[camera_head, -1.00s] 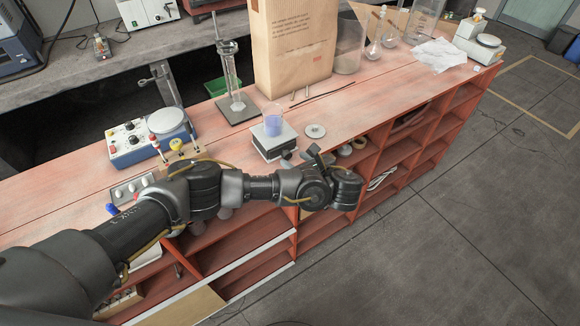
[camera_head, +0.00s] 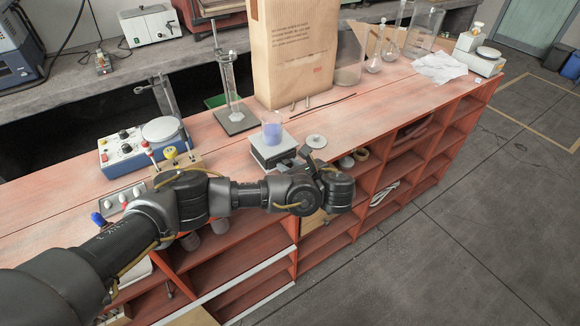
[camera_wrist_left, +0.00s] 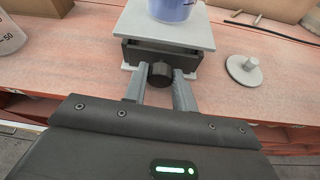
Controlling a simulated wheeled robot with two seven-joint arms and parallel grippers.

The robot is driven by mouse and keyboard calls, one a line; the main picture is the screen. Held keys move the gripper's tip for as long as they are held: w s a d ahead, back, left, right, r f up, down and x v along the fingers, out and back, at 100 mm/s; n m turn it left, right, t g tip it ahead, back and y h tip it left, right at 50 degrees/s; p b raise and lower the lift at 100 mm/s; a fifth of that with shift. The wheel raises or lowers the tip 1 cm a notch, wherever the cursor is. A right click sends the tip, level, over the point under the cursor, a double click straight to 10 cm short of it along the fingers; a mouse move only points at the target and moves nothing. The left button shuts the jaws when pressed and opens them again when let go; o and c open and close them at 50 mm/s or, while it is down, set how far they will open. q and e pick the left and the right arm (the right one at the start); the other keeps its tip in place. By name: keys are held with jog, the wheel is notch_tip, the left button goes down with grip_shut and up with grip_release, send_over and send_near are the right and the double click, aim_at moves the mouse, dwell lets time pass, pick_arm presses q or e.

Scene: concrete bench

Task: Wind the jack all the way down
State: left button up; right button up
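The lab jack (camera_head: 272,150) stands on the red bench, its pale top plate a little above a dark body; it also shows in the wrist view (camera_wrist_left: 165,28). A beaker of blue liquid (camera_head: 272,128) stands upright on the plate. The jack's black knob (camera_wrist_left: 160,74) faces me at the front. My left gripper (camera_wrist_left: 161,80) has one finger on each side of the knob, with no clear gap, and looks shut on it. In the head view my left gripper (camera_head: 303,155) is at the jack's front right, partly hidden by its wrist. My right gripper is out of view.
A round metal weight (camera_wrist_left: 244,69) lies on the bench right of the jack. A cylinder on a stand (camera_head: 232,100), a paper bag (camera_head: 293,55) and a blue hotplate device (camera_head: 143,148) stand around. Open shelves (camera_head: 350,205) lie below the bench front.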

pick_arm(q)
jog(key=c, duration=0.4)
jog(key=shift+a+n+h+p, duration=0.1)
jog(key=shift+n+h+p, duration=0.2)
jog(key=shift+n+p, duration=0.1)
jog(key=shift+c, duration=0.2)
jog(key=shift+s+n+t+h+b, duration=0.1)
jog(key=shift+n+t+h+b, duration=0.35)
jog(key=shift+n, duration=0.55)
jog(key=o, duration=0.8)
jog(key=shift+o, duration=1)
